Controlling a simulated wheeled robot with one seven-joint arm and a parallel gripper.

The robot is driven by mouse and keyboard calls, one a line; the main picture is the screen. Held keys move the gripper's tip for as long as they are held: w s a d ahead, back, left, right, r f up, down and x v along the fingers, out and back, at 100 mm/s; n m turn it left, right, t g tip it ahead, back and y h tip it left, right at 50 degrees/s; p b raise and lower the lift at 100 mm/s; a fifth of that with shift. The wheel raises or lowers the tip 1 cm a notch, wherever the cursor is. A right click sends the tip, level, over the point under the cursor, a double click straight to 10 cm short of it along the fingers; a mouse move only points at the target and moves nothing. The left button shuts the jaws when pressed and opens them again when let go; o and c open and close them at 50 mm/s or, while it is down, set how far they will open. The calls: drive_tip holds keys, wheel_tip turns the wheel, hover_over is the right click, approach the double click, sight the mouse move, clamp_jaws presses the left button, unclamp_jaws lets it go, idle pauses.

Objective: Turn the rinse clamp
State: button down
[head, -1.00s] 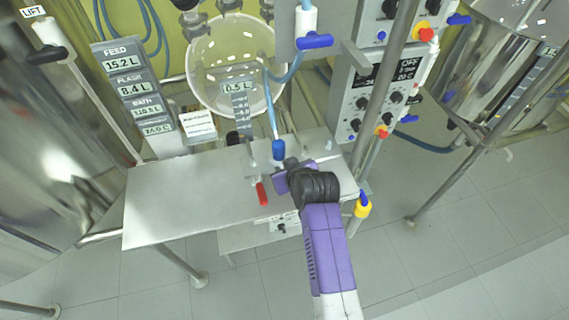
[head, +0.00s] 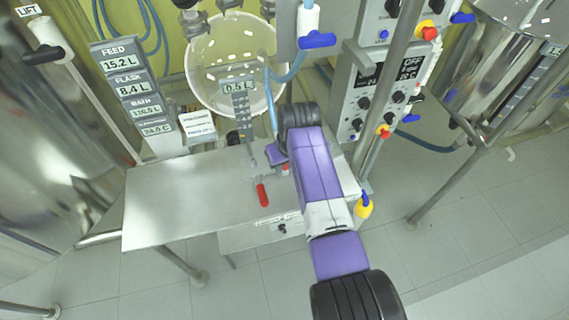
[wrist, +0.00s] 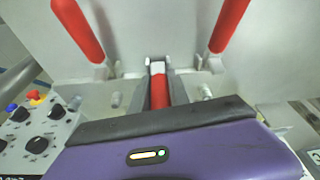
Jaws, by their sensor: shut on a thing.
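My gripper (wrist: 160,88) is shut on a red handle (wrist: 158,95) in the middle of the wrist view, its two dark fingers on either side of it. I take this handle to be the rinse clamp; no label on it can be read. In the head view my gripper (head: 281,163) is over the right part of the steel bench, mostly hidden by my own wrist. A bit of red (head: 286,170) shows beside it.
Two more red handles, one left (wrist: 78,30) and one right (wrist: 228,25), flank the held one closely in the wrist view. One red handle (head: 262,195) shows over the steel bench (head: 165,205). A control box (head: 375,95) and a round vessel (head: 232,60) stand behind.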

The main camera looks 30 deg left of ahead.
drive_tip(key=shift+s+a+f, duration=0.1)
drive_tip(key=shift+s+f, duration=0.05)
drive_tip(key=c, duration=1.3)
unclamp_jaws()
drive_tip(key=shift+r, duration=0.55)
drive_tip(key=v, duration=0.6)
drive_tip(key=shift+s+r, duration=0.1)
drive_tip(key=shift+r, duration=0.25)
drive_tip(key=shift+d, duration=0.3)
